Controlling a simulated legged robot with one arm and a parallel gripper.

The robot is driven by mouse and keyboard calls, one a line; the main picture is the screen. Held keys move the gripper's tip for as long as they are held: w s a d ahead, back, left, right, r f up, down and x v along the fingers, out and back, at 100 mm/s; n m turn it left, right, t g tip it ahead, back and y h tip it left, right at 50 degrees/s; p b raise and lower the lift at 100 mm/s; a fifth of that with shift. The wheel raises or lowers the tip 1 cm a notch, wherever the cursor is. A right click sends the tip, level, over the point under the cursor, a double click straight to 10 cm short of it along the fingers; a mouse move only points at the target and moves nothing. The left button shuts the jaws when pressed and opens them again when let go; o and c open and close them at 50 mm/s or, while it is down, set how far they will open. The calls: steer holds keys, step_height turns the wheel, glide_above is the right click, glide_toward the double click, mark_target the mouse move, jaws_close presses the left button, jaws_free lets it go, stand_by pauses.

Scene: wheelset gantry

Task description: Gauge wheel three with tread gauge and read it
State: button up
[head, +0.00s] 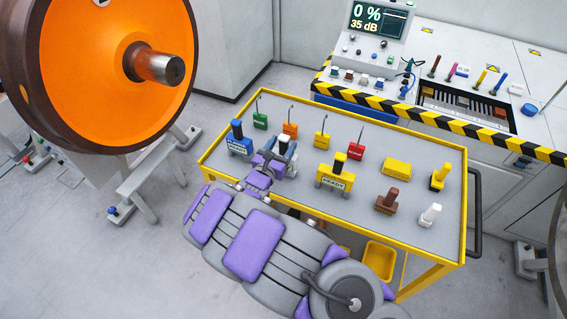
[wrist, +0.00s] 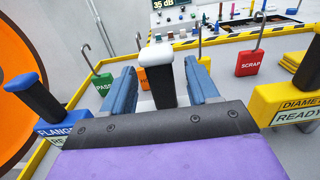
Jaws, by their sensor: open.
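My gripper (head: 280,157) is over the near left part of the yellow cart. In the wrist view its blue fingers (wrist: 162,88) are open, one on each side of an upright black handle with a white top (wrist: 161,54). This is probably the tread gauge; its label is hidden, and contact with the fingers cannot be made out. A blue gauge marked FLANGE (wrist: 62,132) stands to the left, also in the head view (head: 239,145). A yellow gauge marked DIAMETER, READY (wrist: 290,105) stands to the right. A large orange wheel (head: 90,75) is at the left; its number is not visible.
The cart (head: 375,155) also holds hooked tags, including green PASS (wrist: 103,82) and red SCRAP (wrist: 250,62), a brown brush (head: 387,202) and a white item (head: 430,215). A bench with a display (head: 377,22) reading 0 % and 35 dB stands behind a striped edge.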

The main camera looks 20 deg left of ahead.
steer(key=shift+w, duration=0.85)
jaws_close()
